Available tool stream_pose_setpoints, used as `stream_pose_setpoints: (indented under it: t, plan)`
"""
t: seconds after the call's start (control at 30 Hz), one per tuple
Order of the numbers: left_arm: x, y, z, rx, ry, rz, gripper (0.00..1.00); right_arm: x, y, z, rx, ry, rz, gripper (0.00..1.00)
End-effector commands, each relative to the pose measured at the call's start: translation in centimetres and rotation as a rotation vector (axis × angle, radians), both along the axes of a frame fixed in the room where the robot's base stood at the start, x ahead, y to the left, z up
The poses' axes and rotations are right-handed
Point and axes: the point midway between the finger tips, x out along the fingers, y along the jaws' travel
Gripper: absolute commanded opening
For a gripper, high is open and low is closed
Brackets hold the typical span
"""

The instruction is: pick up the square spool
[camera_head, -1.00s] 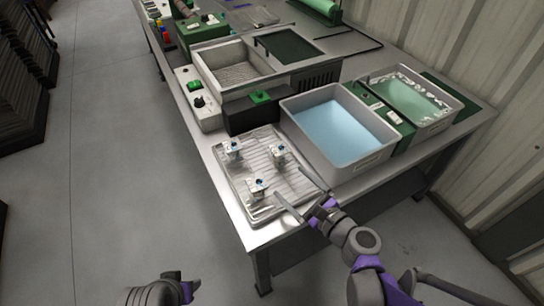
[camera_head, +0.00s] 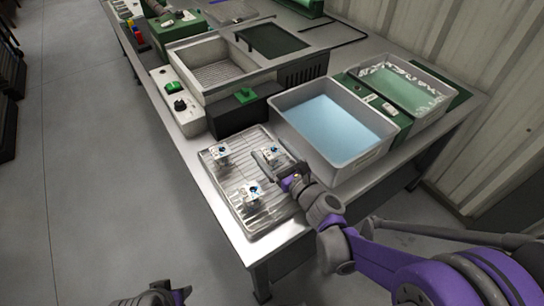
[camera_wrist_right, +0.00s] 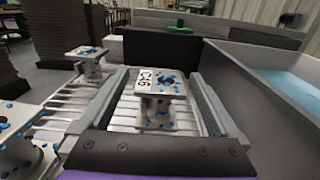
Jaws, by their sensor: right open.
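Three metal spools with pale, blue-dotted top plates stand on the ribbed metal tray (camera_head: 268,228). One spool (camera_wrist_right: 160,103) has a squarish plate with dark markings and stands upright between the fingers of my right gripper (camera_wrist_right: 158,78). The gripper is open, with a finger on each side of the spool; contact cannot be told. In the head view the right gripper (camera_head: 270,158) partly covers this spool (camera_head: 279,156). A second spool (camera_head: 221,153) is at the tray's far left, and a third (camera_head: 253,192) is nearer the front. My left gripper (camera_head: 178,296) is at the bottom edge, away from the table, its jaws unclear.
A grey tub of blue liquid (camera_head: 377,154) stands right of the tray. A black box with a green knob (camera_head: 244,95) is behind it. A metal basin (camera_head: 207,70) and a second tub (camera_head: 440,95) stand farther back.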

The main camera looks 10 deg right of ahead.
Motion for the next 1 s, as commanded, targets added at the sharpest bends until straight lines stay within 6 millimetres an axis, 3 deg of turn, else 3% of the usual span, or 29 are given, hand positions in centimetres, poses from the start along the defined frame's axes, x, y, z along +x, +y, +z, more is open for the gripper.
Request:
stream_pose_setpoints:
  t: [0.2, 0.47, 1.0]
  plan:
    - [0.1, 0.0, -0.5, 0.0, 0.001, 0.0, 0.5, 2.5, 1.0, 0.0, 0.0, 0.0, 0.0, 0.97]
    - [0.1, 0.0, -0.4, 0.0, 0.001, 0.0, 0.5, 2.6, 1.1, 0.1, 0.0, 0.0, 0.0, 0.97]
    - [0.1, 0.0, -0.4, 0.0, 0.001, 0.0, 0.5, 2.6, 1.1, 0.1, 0.0, 0.0, 0.0, 0.0]
